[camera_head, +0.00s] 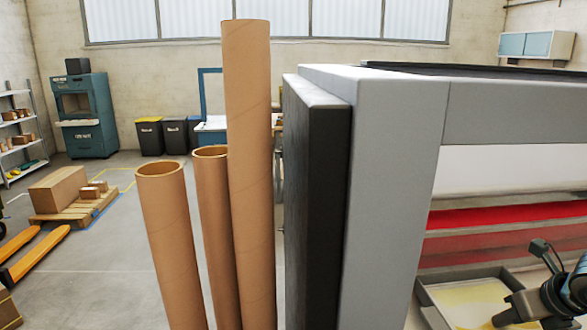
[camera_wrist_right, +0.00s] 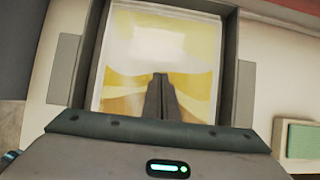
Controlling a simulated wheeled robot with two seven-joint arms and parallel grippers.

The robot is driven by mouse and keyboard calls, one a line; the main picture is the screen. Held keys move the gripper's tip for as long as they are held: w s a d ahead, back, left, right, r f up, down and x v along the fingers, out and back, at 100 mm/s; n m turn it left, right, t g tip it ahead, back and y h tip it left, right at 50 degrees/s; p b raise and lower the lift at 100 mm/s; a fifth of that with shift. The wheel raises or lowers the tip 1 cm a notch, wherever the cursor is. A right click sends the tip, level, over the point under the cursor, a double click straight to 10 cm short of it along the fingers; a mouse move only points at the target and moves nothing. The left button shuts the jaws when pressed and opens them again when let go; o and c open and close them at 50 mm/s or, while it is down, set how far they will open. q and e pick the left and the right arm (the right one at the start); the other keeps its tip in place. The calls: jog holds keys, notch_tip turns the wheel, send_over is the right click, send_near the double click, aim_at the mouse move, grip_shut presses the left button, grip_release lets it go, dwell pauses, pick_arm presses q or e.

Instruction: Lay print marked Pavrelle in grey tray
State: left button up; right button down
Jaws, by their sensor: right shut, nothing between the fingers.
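The grey tray (camera_head: 503,275) stands at the lower right of the head view, in front of the machine's red band. A yellow and white print (camera_head: 462,296) lies inside it; no lettering on it is readable. In the right wrist view the tray's grey wall (camera_wrist_right: 230,75) frames the print (camera_wrist_right: 155,45). My right gripper (camera_wrist_right: 160,80) is shut and empty, with its fingers over the near part of the print. Whether they touch it I cannot tell. My right gripper (camera_head: 508,315) also shows partly at the head view's lower right. My left gripper is out of view.
The laminator's grey frame (camera_head: 390,190) with a dark side panel (camera_head: 317,190) fills the middle and hides part of the room. Several cardboard tubes (camera_head: 250,150) stand left of it. A loaded pallet (camera_head: 80,212) stands far left.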

jog(key=shift+w+f, duration=0.1)
jog(key=shift+w, duration=0.3)
jog(key=shift+w+r, duration=0.1)
jog(key=shift+r, duration=0.95)
jog(key=shift+r+p, duration=1.5)
jog(key=shift+r, duration=1)
jog(key=shift+r, duration=0.1)
